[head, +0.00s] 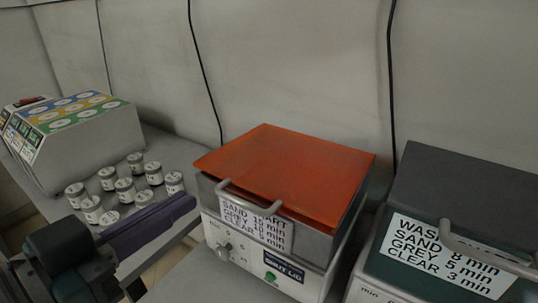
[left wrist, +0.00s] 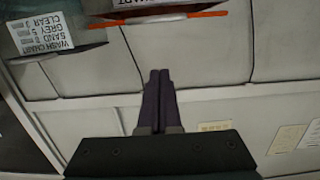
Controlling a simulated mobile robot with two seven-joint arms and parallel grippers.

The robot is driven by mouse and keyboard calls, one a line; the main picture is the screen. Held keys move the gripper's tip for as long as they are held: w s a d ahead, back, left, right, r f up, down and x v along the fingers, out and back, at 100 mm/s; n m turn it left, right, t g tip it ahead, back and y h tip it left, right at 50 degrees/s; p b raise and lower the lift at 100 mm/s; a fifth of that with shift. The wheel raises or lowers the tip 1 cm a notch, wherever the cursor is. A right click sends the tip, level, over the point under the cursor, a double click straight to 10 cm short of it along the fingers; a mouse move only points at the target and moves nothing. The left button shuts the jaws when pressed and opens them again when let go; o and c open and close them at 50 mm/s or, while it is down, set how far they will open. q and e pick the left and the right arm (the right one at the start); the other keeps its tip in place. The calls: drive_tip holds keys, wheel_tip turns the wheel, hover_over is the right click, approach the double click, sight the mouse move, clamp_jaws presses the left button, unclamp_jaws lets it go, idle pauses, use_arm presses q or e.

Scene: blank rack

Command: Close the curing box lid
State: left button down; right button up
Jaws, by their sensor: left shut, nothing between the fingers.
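The curing box (head: 270,255) stands in the middle of the head view, with a white front, a knob, a green button and a chart label. Its orange lid (head: 290,170) lies over the top, looking flat or nearly so; I cannot tell whether it is fully seated. A grey bar handle (head: 250,203) is at the front. In the left wrist view the lid shows as a thin orange edge (left wrist: 160,18) near the top. My left gripper (head: 190,203) is shut and empty, its dark purple fingers left of the box front; the fingertips (left wrist: 160,72) point toward the lid. My right gripper is out of view.
A dark-lidded wash box (head: 450,200) with a handle and chart stands close on the right. Several small labelled jars (head: 125,190) stand at left, behind my left gripper. A grey case with coloured circles (head: 90,135) is behind them. Cables hang down the back wall.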

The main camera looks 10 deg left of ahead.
use_arm(q)
drive_tip(key=w+d+f+b, duration=0.1)
drive_tip(key=w+d+f, duration=0.1)
drive_tip(key=w+f, duration=0.2)
drive_tip(key=x, duration=0.4)
drive_tip(key=shift+a+f, duration=0.15)
drive_tip(key=shift+a, duration=0.1)
wheel_tip(320, 180, down, 3)
drive_tip(key=shift+s+a+f+b, duration=0.1)
drive_tip(key=shift+s+b, duration=0.05)
drive_tip(key=shift+b, duration=1.1)
